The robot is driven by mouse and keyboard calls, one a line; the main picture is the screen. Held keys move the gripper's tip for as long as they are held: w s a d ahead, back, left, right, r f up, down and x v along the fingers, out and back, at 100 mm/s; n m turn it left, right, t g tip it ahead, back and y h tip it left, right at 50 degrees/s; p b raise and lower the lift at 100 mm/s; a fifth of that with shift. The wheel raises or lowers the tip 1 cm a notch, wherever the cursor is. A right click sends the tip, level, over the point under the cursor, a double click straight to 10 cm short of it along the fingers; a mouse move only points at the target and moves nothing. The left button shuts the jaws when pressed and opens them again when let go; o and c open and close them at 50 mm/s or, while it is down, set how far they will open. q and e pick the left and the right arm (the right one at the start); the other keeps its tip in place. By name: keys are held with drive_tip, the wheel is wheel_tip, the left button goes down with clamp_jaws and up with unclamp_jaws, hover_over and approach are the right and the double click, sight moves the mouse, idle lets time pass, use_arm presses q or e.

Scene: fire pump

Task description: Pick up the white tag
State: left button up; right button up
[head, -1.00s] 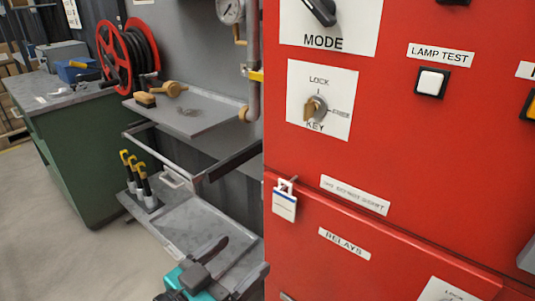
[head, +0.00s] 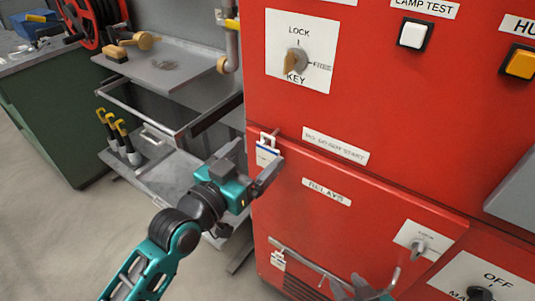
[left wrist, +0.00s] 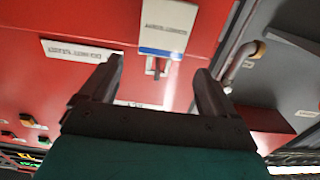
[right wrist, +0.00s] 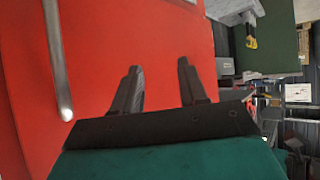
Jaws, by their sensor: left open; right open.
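The white tag (head: 266,155), with a blue stripe, hangs from a small hook at the upper left edge of the red relays door. It also shows upside down in the left wrist view (left wrist: 168,25), beyond the fingertips. My left gripper (head: 258,158) is open in front of the tag, and its fingers partly cover the tag's lower part. In the left wrist view (left wrist: 160,65) nothing is between the fingers. My right gripper (head: 362,290) is open and empty at the bottom of the head view, near the lower red panel.
A key switch (head: 296,62) sits above the relays door. A grey cart (head: 165,70) with shelves stands left of the cabinet, close to my left arm.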

sight(263, 144)
use_arm(q)
drive_tip(key=x, duration=0.3)
drive_tip(key=shift+w+d, duration=0.15)
drive_tip(key=c, duration=1.1)
drive_tip(key=shift+r, duration=0.7)
drive_tip(key=v, duration=0.4)
wheel_tip(263, 144, up, 14)
drive_tip(key=shift+f+p, duration=0.25)
drive_tip(key=shift+p, duration=1)
